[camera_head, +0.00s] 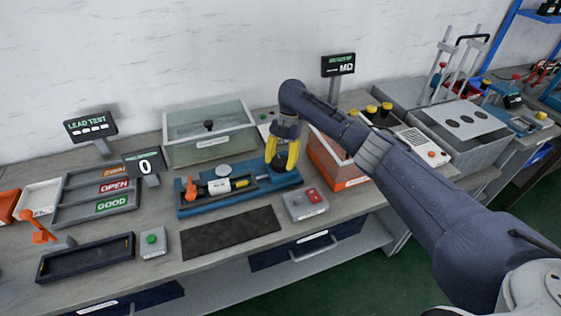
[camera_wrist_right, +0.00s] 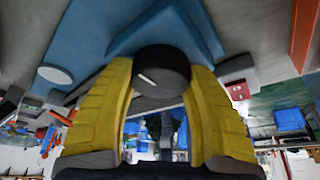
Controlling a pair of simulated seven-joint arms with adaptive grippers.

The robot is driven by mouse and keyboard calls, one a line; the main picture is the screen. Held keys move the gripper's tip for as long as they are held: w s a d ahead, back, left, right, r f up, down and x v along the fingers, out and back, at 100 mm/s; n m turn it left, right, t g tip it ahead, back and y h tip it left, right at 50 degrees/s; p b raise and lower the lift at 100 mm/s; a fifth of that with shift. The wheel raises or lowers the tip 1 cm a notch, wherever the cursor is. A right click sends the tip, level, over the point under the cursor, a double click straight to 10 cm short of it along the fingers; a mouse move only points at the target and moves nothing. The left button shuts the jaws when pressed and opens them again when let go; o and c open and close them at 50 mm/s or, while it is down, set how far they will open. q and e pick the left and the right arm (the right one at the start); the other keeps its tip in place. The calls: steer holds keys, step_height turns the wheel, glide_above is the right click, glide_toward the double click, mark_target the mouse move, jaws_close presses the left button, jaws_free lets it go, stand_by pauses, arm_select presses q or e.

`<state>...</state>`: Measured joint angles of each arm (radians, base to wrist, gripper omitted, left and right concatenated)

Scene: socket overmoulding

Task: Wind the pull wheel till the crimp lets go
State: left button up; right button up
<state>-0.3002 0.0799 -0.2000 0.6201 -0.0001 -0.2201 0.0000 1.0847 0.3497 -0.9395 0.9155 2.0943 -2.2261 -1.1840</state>
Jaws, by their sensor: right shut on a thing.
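The pull tester is a blue bench fixture (camera_head: 240,196) in the middle of the bench. An orange clamp (camera_head: 191,190) stands at its left end, with a white and yellow part lying along its bed. The black pull wheel (camera_head: 291,152) is at its right end, partly hidden by my right gripper (camera_head: 283,160). In the right wrist view the wheel (camera_wrist_right: 160,66) sits between the yellow fingers of the gripper (camera_wrist_right: 163,85), which is shut on it. The crimp is too small to make out. My left gripper is out of view.
A small display (camera_head: 143,165) reads 0. A tray with SWAP, OPEN and GOOD slots (camera_head: 68,217) stands left. A clear-lidded box (camera_head: 208,150) is behind the fixture. A grey box with a red button (camera_head: 306,205) and a dark mat (camera_head: 218,231) lie in front.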

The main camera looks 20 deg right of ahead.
steer(key=shift+c, duration=0.6)
steer(key=shift+f+m, duration=0.1)
steer(key=shift+m, duration=0.2)
steer(key=m+t+y, duration=0.1)
steer(key=m, duration=0.2)
steer(key=shift+s+m, duration=0.1)
steer(key=shift+m, duration=0.3)
steer(key=m+t, duration=0.1)
steer(key=m, duration=0.2)
steer(key=m+t, duration=0.1)
steer(key=m, duration=0.2)
steer(key=shift+t+y, duration=0.4)
steer(key=m+t, duration=0.1)
steer(key=m, duration=0.2)
steer(key=m+t, duration=0.1)
steer(key=m, duration=0.1)
steer(key=shift+m+h, duration=0.3)
steer(key=shift+m, duration=0.1)
steer(key=m+h, duration=0.1)
steer(key=m, duration=0.1)
steer(key=m+t, duration=0.1)
steer(key=m, duration=0.2)
steer(key=shift+a+h, duration=0.1)
steer(key=shift+h, duration=0.3)
steer(key=shift+m, duration=0.4)
